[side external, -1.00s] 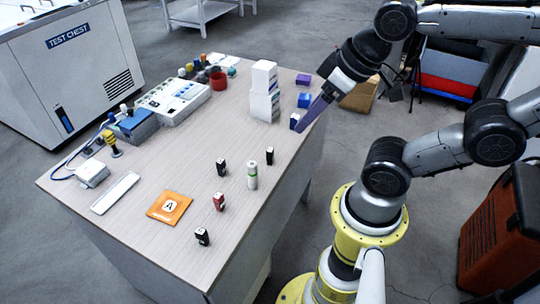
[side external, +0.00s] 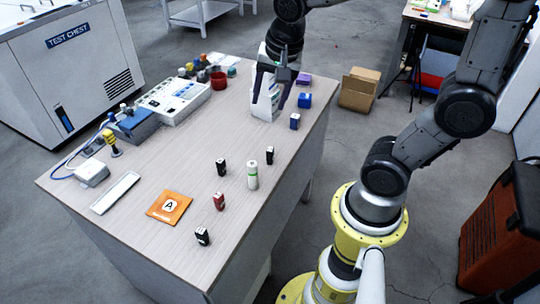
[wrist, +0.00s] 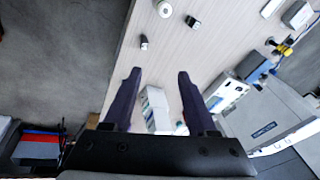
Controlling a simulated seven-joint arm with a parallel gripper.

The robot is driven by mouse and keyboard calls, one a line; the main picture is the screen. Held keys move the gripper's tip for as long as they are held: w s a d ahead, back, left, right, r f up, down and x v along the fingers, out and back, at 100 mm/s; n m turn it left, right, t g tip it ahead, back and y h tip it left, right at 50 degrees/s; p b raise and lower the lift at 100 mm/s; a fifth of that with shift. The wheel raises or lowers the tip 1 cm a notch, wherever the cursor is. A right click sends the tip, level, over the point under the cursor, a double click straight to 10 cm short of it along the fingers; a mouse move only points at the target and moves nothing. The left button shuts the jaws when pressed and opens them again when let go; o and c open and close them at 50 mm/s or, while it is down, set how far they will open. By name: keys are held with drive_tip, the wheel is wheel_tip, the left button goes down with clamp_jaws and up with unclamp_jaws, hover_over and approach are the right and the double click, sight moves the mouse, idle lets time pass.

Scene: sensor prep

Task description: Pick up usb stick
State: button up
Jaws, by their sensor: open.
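Several small upright stick-like pieces stand on the table. Black ones are at the middle (side external: 221,167), right (side external: 270,155) and front (side external: 202,237), and a red-and-black one (side external: 219,202) stands between. I cannot tell for sure which is the USB stick. Two dark pieces also show in the wrist view, one near the top (wrist: 193,22) and one beyond the left fingertip (wrist: 144,42). My gripper (side external: 268,104) is open and empty, pointing down over the back right of the table, by the white box stack (side external: 272,89). It is well apart from the sticks.
A white-green cylinder (side external: 252,175) stands among the sticks. An orange card marked A (side external: 169,207) and a white strip (side external: 115,193) lie left. A control panel (side external: 173,100) and red cup (side external: 218,81) stand behind.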

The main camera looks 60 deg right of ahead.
wheel_tip(320, 180, down, 8)
drive_tip(key=w+d+m+g, duration=0.2)
drive_tip(key=d+g, duration=0.1)
approach(270, 149)
wheel_tip(270, 149, down, 5)
drive_tip(key=shift+f, duration=0.1)
drive_tip(key=shift+w+d+f, duration=0.1)
drive_tip(key=shift+d+f, duration=0.1)
drive_tip(key=shift+f, duration=0.65)
drive_tip(key=shift+s+d+f, duration=0.1)
drive_tip(key=shift+d+f, duration=0.1)
drive_tip(key=shift+f, duration=0.6)
drive_tip(key=shift+w+d+f, duration=0.1)
drive_tip(key=shift+d+f, duration=0.1)
drive_tip(key=shift+f, duration=0.65)
clamp_jaws()
